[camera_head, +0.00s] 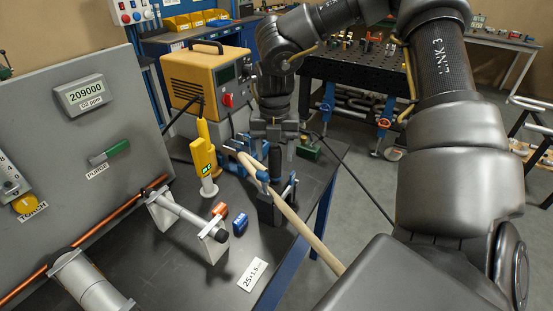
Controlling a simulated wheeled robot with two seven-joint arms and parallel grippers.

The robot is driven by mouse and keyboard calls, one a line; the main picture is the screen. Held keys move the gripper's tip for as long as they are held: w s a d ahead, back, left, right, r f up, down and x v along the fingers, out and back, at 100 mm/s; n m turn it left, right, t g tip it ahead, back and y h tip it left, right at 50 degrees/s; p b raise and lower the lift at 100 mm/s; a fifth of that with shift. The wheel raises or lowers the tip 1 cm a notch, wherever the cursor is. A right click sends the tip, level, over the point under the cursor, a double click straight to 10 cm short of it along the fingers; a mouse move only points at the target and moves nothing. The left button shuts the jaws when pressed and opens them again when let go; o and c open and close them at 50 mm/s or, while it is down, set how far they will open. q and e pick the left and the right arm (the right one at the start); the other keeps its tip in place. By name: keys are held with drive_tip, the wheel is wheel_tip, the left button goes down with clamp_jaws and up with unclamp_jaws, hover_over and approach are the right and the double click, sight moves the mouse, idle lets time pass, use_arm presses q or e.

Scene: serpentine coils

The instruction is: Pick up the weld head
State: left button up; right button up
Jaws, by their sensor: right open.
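The weld head appears to be the blue tool (247,143) on the dark bench (185,262), under and just left of my right gripper. A beige hose (300,228) runs from it toward the lower right. Blue parts also show around a dark block (271,209) in front; I cannot tell where the tool ends and its holder begins. My right gripper (279,158) is open and points down at the tool's far side. I cannot tell whether its fingers touch the tool, since the parts overlap. My left gripper is not in view.
A yellow meter (203,152) stands left of the tool. A grey panel (75,140) bounds the left side. An orange power unit (208,75) stands behind.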

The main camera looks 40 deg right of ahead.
sight(275, 160)
drive_tip(key=shift+w+d+f+p, duration=0.15)
drive_tip(key=shift+f+p, duration=0.15)
drive_tip(key=shift+f, duration=1.25)
drive_tip(key=shift+c, duration=0.4)
drive_tip(key=c, duration=1.2)
clamp_jaws()
drive_tip(key=shift+r, duration=0.15)
